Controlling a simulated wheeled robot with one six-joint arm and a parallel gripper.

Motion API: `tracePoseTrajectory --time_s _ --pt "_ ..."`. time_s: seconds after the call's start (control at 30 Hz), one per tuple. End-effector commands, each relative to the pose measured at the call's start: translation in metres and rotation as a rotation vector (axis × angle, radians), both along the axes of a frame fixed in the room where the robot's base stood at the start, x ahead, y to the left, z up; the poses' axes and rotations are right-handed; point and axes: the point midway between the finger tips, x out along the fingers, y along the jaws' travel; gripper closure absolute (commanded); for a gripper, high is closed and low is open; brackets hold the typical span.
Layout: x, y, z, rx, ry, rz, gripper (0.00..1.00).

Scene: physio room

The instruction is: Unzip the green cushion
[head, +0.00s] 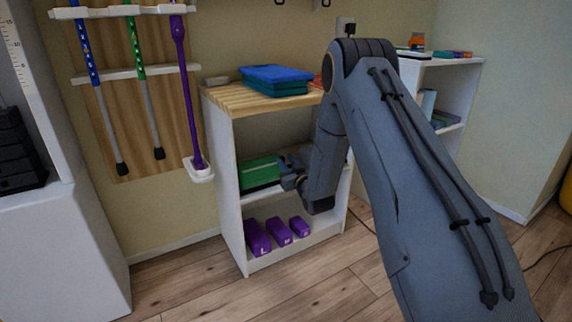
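A green block-shaped item (259,171), which looks like the green cushion, lies on the middle shelf of a low white shelf unit (232,213). Its right end is next to my gripper or hidden behind it. My gripper (284,170) reaches into that shelf from the right. It is at the cushion's right side, but I cannot tell whether it touches it. The fingers are small and dark here, and I cannot see whether they are open or shut. No zip or pull tab can be made out.
Blue and teal pads (274,80) lie on the unit's wooden top (236,98). Several purple blocks (258,237) stand on the bottom shelf. A rack (130,74) with poles hangs at the left. Another white shelf (466,82) stands at the right. Some wooden floor (190,277) is clear in front.

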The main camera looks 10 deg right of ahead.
Motion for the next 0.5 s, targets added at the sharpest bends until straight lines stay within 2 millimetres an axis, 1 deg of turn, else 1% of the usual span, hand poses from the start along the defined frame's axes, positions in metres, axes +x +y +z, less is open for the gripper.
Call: tracePoseTrajectory --time_s 0.23,0.27,0.3,0.4,0.5 --pt "0.0009 0.0001 0.0001 0.000 0.000 0.000 0.76" --pt "0.0009 0.0001 0.0001 0.000 0.000 0.000 0.79" --pt "0.0008 0.0001 0.0001 0.000 0.000 0.000 0.86" --pt "0.0008 0.0001 0.0000 0.000 0.001 0.000 1.00" --pt "0.0007 0.0000 -0.0001 0.000 0.001 0.000 1.00"
